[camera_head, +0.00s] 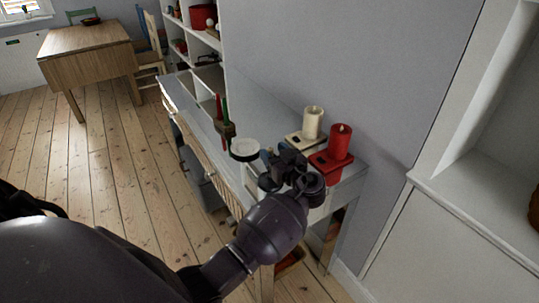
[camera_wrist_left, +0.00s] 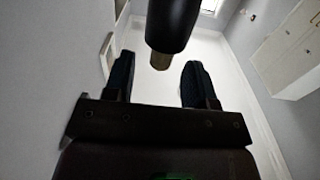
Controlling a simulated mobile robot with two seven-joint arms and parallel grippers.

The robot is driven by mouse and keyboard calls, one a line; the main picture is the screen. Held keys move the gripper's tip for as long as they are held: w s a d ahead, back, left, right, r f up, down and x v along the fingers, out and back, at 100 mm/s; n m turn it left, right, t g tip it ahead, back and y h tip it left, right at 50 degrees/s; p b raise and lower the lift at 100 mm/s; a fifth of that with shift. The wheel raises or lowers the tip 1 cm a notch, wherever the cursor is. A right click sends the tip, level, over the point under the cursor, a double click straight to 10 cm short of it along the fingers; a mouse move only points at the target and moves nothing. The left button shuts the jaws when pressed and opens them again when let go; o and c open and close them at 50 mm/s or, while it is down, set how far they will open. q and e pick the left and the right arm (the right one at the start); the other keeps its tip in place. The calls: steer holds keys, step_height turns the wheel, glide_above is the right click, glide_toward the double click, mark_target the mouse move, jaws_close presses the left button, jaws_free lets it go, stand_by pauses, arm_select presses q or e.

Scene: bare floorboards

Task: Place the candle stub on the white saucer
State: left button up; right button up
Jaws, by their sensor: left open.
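A short cream candle (camera_head: 312,122) stands upright on a beige square holder at the back of the grey side table. A red candle (camera_head: 340,140) stands on a red holder to its right. I cannot tell which of them, if either, is the candle stub. A round white dish with a dark edge, apparently the saucer (camera_head: 244,148), lies left of my left gripper (camera_head: 284,160). That gripper is over the table, in front of the candles. In the left wrist view its fingers (camera_wrist_left: 160,86) are apart. A dark cylinder with a tan tip (camera_wrist_left: 160,60) shows beyond them; I cannot tell what it is.
Red and green upright sticks (camera_head: 223,118) stand in a brown holder behind the dish. The side table (camera_head: 187,100) runs along the wall, near white shelves (camera_head: 201,72). A wooden table (camera_head: 88,40) and chairs stand far left. The floorboards between are clear.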

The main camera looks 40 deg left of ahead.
arm_select(q)
steer(key=shift+x, duration=1.15)
steer(key=shift+c, duration=0.3)
jaws_close()
steer(key=shift+r, duration=0.15)
